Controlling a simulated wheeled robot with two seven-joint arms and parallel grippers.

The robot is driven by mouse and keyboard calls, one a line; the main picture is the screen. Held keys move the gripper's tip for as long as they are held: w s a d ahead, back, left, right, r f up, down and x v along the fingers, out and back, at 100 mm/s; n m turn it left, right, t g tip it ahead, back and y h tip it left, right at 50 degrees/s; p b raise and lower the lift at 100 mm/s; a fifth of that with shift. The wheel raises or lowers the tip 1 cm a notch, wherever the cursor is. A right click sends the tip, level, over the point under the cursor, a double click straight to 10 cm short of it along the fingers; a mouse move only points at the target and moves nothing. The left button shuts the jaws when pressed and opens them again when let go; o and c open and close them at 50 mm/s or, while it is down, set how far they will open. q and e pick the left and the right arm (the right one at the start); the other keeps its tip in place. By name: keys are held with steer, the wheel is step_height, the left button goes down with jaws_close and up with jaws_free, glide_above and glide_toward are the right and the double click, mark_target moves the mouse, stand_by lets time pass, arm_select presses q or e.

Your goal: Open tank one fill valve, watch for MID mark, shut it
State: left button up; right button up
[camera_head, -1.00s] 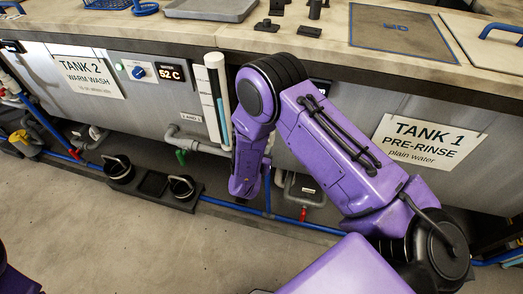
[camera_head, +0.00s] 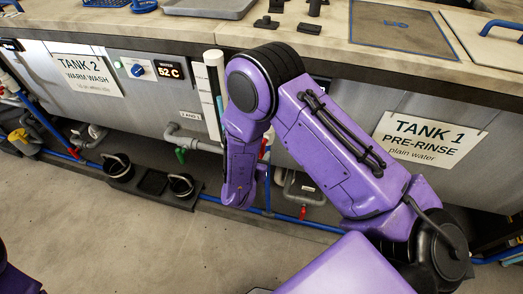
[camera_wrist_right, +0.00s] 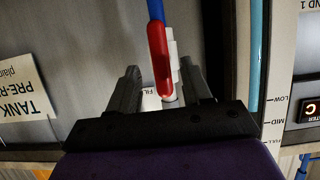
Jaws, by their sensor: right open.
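The tank one fill valve's red lever (camera_wrist_right: 160,60) stands between the two fingers of my right gripper (camera_wrist_right: 160,82) in the wrist view. The fingers are spread apart; I cannot tell whether either touches the lever. In the head view my right wrist hides the fingers, and a bit of red (camera_head: 263,148) shows beside it. The tall level gauge (camera_head: 212,85) stands just left of my right arm. In the wrist view its scale (camera_wrist_right: 278,90) reads LOW, MID and FULL, and the cyan column (camera_wrist_right: 256,60) appears to end between LOW and MID. My left gripper is out of view.
The TANK 1 sign (camera_head: 430,138) is on the right tank front, the TANK 2 sign (camera_head: 87,75) on the left. A lower red-handled valve (camera_head: 303,213), a green-handled valve (camera_head: 180,154) and blue floor piping (camera_head: 225,206) lie near. Open floor is in front.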

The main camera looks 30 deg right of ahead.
steer(key=v, duration=0.5)
steer(key=shift+s+a+r, duration=0.1)
steer(key=shift+s+a, duration=0.15)
steer(key=shift+a, duration=0.05)
steer(key=s+d+f+n+g+y, duration=0.1)
steer(key=s+d+f+g+y, duration=0.1)
steer(key=s+f, duration=0.5)
steer(key=s+d+f+n+g+y, duration=0.2)
steer(key=s+f, duration=0.6)
steer(key=s, duration=0.9)
steer(key=d+g+y, duration=0.1)
steer(key=y, duration=0.1)
steer(key=shift+d+f+y, duration=0.3)
steer(key=shift+f+y, duration=0.05)
steer(key=shift+y, duration=0.05)
steer(key=shift+w, duration=0.1)
stand_by(4.1)
